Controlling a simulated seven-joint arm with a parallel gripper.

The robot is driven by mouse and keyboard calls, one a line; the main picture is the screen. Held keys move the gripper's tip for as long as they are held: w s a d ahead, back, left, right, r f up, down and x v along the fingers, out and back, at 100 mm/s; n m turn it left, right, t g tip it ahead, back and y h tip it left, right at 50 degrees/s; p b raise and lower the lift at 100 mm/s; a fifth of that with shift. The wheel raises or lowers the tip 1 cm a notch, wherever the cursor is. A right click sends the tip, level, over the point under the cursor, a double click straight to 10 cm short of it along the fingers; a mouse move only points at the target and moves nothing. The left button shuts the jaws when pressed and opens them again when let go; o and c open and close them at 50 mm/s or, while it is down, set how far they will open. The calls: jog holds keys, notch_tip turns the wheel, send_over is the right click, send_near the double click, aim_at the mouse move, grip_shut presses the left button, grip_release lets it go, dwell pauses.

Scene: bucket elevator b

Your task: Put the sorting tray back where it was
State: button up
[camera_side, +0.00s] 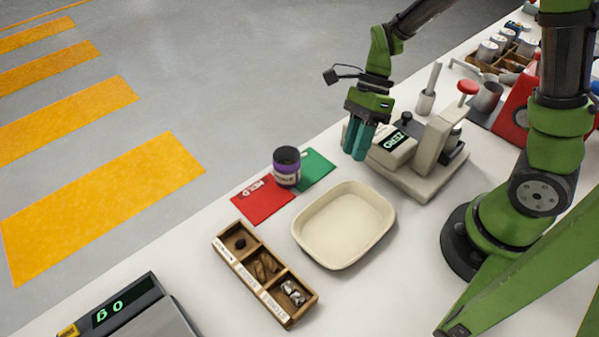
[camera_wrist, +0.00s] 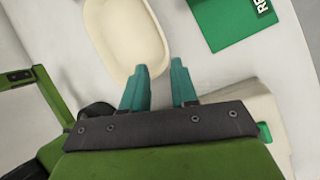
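The sorting tray is a cream, rounded, shallow tray (camera_side: 343,226) lying empty on the white table, in front of the red and green cards. It also shows in the wrist view (camera_wrist: 122,35), beyond my fingertips and partly cut off by the top edge. My gripper (camera_side: 358,142) hangs above the table behind and to the right of the tray, beside the cream machine with a green display. In the wrist view the two teal fingers (camera_wrist: 159,78) stand apart with nothing between them. My gripper does not touch the tray.
A dark jar with a purple label (camera_side: 287,167) stands where the red card (camera_side: 262,200) and green card (camera_side: 316,170) meet. A wooden three-compartment box (camera_side: 264,272) lies left of the tray. The cream machine (camera_side: 415,155) stands close to my gripper. A scale (camera_side: 130,310) sits front left.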

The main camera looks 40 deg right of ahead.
jog(key=s+d+r+n+t+h, duration=0.1)
jog(key=s+r+n+t, duration=0.2)
jog(key=r+n, duration=0.5)
jog(key=s+d+r+n+t+h, duration=0.1)
jog(key=s+r+n+t+h, duration=0.1)
jog(key=r+n+t, duration=0.4)
jog(key=shift+s+d+r+n+h, duration=0.4)
jog(key=shift+r+n, duration=0.85)
jog(key=shift+n, duration=1.25)
jog(key=shift+s+a, duration=0.1)
